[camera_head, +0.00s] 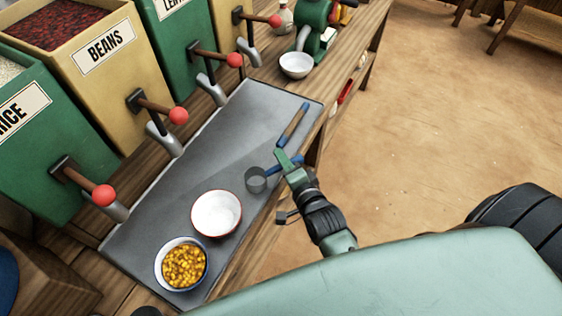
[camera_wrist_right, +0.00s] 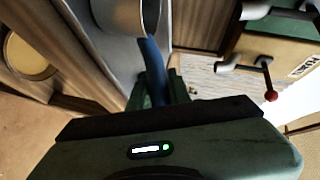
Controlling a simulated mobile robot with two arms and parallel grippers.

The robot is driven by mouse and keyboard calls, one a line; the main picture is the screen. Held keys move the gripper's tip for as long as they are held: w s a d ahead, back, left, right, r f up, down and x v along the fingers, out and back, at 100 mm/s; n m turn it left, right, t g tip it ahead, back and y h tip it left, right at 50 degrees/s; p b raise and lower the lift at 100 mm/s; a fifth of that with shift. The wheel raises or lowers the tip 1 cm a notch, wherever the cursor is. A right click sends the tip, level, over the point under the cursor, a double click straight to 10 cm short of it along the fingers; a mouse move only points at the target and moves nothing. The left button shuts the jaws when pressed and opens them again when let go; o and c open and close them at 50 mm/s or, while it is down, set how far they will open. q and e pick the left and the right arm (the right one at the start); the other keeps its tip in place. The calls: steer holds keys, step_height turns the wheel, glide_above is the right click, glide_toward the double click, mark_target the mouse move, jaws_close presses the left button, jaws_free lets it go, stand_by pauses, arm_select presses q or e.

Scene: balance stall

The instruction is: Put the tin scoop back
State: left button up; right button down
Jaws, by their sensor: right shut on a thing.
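The tin scoop (camera_head: 256,181) has a round grey metal cup and a blue handle. My right gripper (camera_head: 288,162) is shut on the blue handle, over the right edge of the grey counter mat (camera_head: 215,150). The cup points left, over the mat; I cannot tell if it touches it. In the right wrist view, the scoop's cup (camera_wrist_right: 138,14) and blue handle (camera_wrist_right: 153,62) show beyond my gripper (camera_wrist_right: 160,90). My left gripper is not in view.
A blue-handled tool (camera_head: 293,125) lies on the mat above the scoop. A white bowl (camera_head: 216,213) and a bowl of yellow kernels (camera_head: 182,265) stand nearer. Bins with red-knobbed levers, such as the beans bin (camera_head: 105,75), line the left. A small white bowl (camera_head: 296,65) stands farther back.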

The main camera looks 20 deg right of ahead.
steer(key=shift+s, duration=0.2)
steer(key=c, duration=1.3)
jaws_free()
steer(key=shift+w, duration=0.1)
steer(key=shift+r, duration=0.15)
steer(key=b+v, duration=0.1)
steer(key=v, duration=1.1)
